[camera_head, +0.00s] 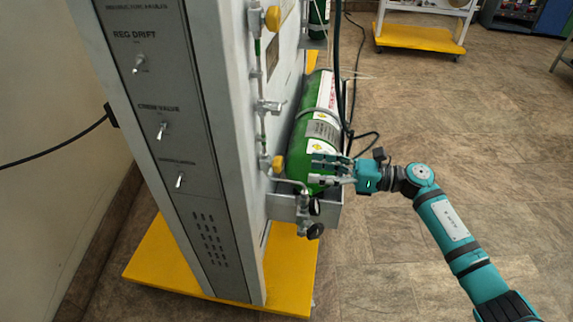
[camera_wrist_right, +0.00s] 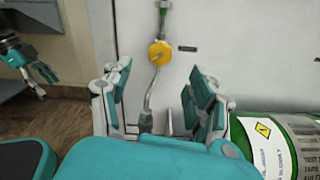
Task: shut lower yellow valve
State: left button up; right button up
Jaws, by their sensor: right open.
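The lower yellow valve (camera_head: 278,163) is on the thin pipe along the side of the grey trainer cabinet. In the right wrist view this yellow knob (camera_wrist_right: 160,53) is ahead, between the spread fingers and beyond their tips. My right gripper (camera_head: 312,170) is open and empty, to the right of the valve and apart from it, in front of the green cylinder. Its two fingers (camera_wrist_right: 160,85) show spread in the wrist view. My left gripper (camera_wrist_right: 44,83) shows small at the left of the wrist view; its opening is unclear. It is not in the head view.
The green cylinder (camera_head: 320,120) lies in a grey bracket (camera_head: 283,208) beside the pipe. Black knobs (camera_head: 315,207) sit below the lower valve. Another yellow valve (camera_head: 272,18) is higher up the pipe. Cables hang behind the cylinder. The floor to the right is mostly clear.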

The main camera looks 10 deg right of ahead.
aim_at(281, 165)
jog(key=x, duration=0.8)
jog(key=shift+c, duration=0.2)
jog(key=shift+f, duration=0.1)
jog(key=c, duration=1.1)
jog(key=shift+d+m, duration=0.1)
jog(key=shift+m, duration=0.5)
jog(key=m+p, duration=0.2)
jog(key=m, duration=0.2)
jog(key=shift+m, duration=0.3)
pick_arm(q)
jog(key=shift+s+a+f+g+p, duration=0.1)
jog(key=shift+s+f+g+p, duration=0.1)
jog(key=shift+f+g+p, duration=0.25)
pick_arm(e)
jog(key=shift+m, duration=0.7)
jog(key=o, duration=1.1)
